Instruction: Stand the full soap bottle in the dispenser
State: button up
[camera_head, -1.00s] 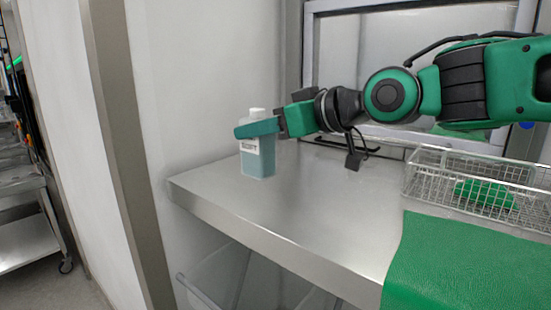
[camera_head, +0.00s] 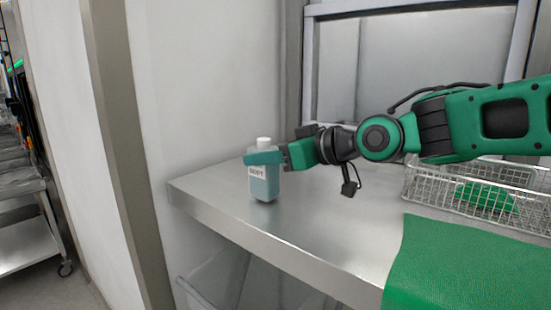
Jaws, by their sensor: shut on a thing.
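The soap bottle (camera_head: 264,182) is upright, pale blue-green, with a white cap and a dark-lettered label, over the left end of the steel counter. My gripper (camera_head: 262,157) is shut around its upper part, just below the cap, reaching in from the right. A green finger crosses the near side and hides part of the bottle. I cannot tell whether the bottle's base touches the counter or hangs just above it. I cannot make out a dispenser in this view.
The steel counter (camera_head: 300,225) is clear in front of the bottle. A wire basket (camera_head: 425,190) with a green item (camera_head: 487,197) stands at the right, behind a green mat (camera_head: 455,265). A white wall (camera_head: 195,90) rises at the left, and a framed panel stands behind.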

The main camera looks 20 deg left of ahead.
jog(key=shift+f, duration=0.2)
jog(key=o, duration=1.4)
jog(key=shift+c, duration=0.2)
